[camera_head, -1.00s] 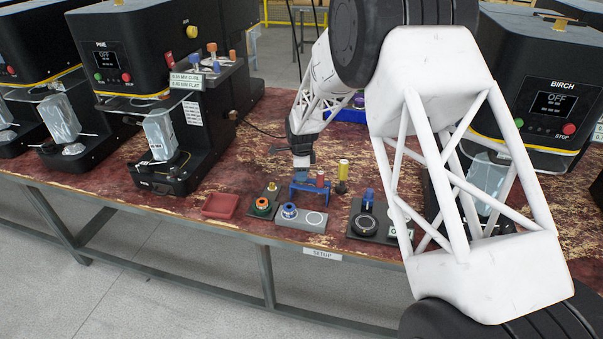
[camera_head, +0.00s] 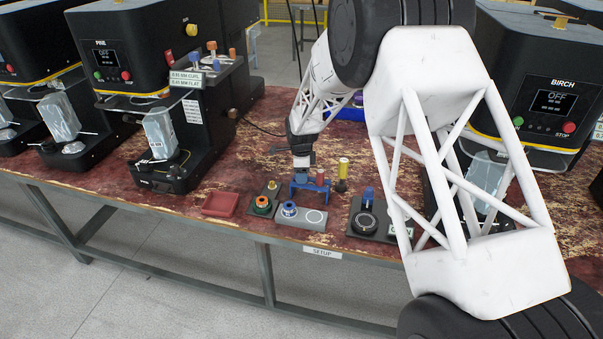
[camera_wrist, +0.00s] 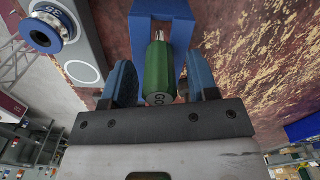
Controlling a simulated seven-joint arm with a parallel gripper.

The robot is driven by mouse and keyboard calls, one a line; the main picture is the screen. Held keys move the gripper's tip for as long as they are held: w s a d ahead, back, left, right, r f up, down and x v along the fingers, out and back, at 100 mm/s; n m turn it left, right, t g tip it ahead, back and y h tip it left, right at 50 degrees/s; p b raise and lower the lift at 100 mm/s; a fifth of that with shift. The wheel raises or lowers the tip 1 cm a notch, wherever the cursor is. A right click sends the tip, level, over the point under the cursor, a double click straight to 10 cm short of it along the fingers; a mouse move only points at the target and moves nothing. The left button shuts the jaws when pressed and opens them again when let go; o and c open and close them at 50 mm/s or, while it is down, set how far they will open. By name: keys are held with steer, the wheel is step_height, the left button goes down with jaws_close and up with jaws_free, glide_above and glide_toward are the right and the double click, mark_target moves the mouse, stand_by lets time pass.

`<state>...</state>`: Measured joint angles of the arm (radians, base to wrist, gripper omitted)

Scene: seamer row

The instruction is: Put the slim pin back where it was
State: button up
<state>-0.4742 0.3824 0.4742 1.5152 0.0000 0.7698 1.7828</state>
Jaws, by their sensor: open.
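A green-handled pin (camera_wrist: 158,75) marked "GO" with a thin metal tip shows in the wrist view; it may be the slim pin. It lies between my gripper's fingers (camera_wrist: 160,85), with a gap on each side. My gripper is open. The blue stand (camera_wrist: 185,30) is just beyond, around the pin's tip. I cannot tell whether the tip is seated in it. In the head view my gripper (camera_head: 301,176) is at the blue stand (camera_head: 310,191), and its wrist hides the green pin. A red-topped pin (camera_head: 320,177) stands upright at the stand's right.
A grey plate (camera_head: 314,218) with a blue ring (camera_head: 289,209) lies in front of the stand. An orange-and-green ring (camera_head: 262,203) and a red tray (camera_head: 221,204) are to the left. A yellow-topped post (camera_head: 344,166) and a dark base with a blue-topped piece (camera_head: 368,195) are to the right.

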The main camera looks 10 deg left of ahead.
steer(key=shift+r, duration=0.1)
step_height(320, 180, up, 13)
stand_by(0.7)
steer(key=shift+f, duration=0.2)
steer(key=shift+r, duration=0.1)
stand_by(0.5)
steer(key=s+d+r+n+t, duration=0.1)
steer(key=s+d+r+n, duration=0.2)
steer(key=s+d+r, duration=0.75)
steer(key=s+d+r+n, duration=0.4)
steer(key=s+d+r, duration=0.4)
steer(key=d, duration=0.6)
steer(key=s+d+n, duration=0.2)
steer(key=s+d, duration=0.3)
steer(key=s, duration=0.5)
steer(key=s+d+n+t, duration=0.1)
steer(key=s+d+n, duration=0.2)
steer(key=s, duration=0.7)
steer(key=s+d+n, duration=0.2)
steer(key=s+d, duration=0.6)
steer(key=s, duration=0.2)
steer(key=shift+s+f+n+t, duration=0.3)
steer(key=shift+n, duration=0.1)
